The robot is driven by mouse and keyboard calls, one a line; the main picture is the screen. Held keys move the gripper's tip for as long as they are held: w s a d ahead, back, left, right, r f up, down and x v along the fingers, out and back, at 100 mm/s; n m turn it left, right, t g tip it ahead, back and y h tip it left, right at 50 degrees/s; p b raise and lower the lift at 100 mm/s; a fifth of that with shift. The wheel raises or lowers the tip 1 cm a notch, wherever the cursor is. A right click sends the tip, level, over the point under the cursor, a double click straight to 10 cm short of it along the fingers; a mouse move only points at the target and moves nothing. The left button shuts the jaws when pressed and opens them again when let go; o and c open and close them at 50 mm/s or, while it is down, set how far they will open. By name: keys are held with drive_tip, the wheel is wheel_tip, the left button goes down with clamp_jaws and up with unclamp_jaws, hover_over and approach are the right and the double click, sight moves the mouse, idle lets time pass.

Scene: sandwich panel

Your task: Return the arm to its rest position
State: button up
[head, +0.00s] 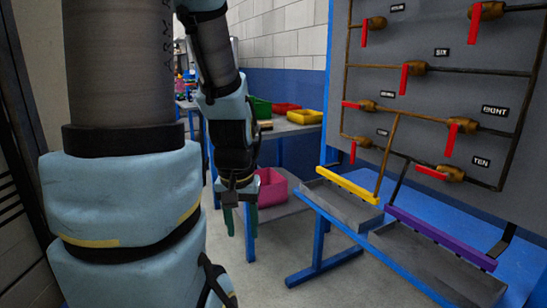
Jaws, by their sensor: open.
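My arm fills the left of the head view, with a large pale blue joint in front. The forearm hangs down behind it, and my gripper (239,214) points down at its end. Its two dark green fingers are apart, and I see nothing between them. The gripper hangs in front of a pink bin and a blue table leg, to the left of the panel. It appears apart from them, though the exact distance is hard to tell. Part of the forearm's surroundings is hidden by my upper arm.
A grey panel (440,92) with brass valves and red handles stands right. Below are a yellow-edged tray (343,203) and a purple-edged tray (425,262) on blue frames. A pink bin (272,187) sits on a low shelf; a yellow bin (305,117) stands above. Floor between is clear.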

wheel_tip(320, 180, up, 12)
drive_tip(key=p, duration=1)
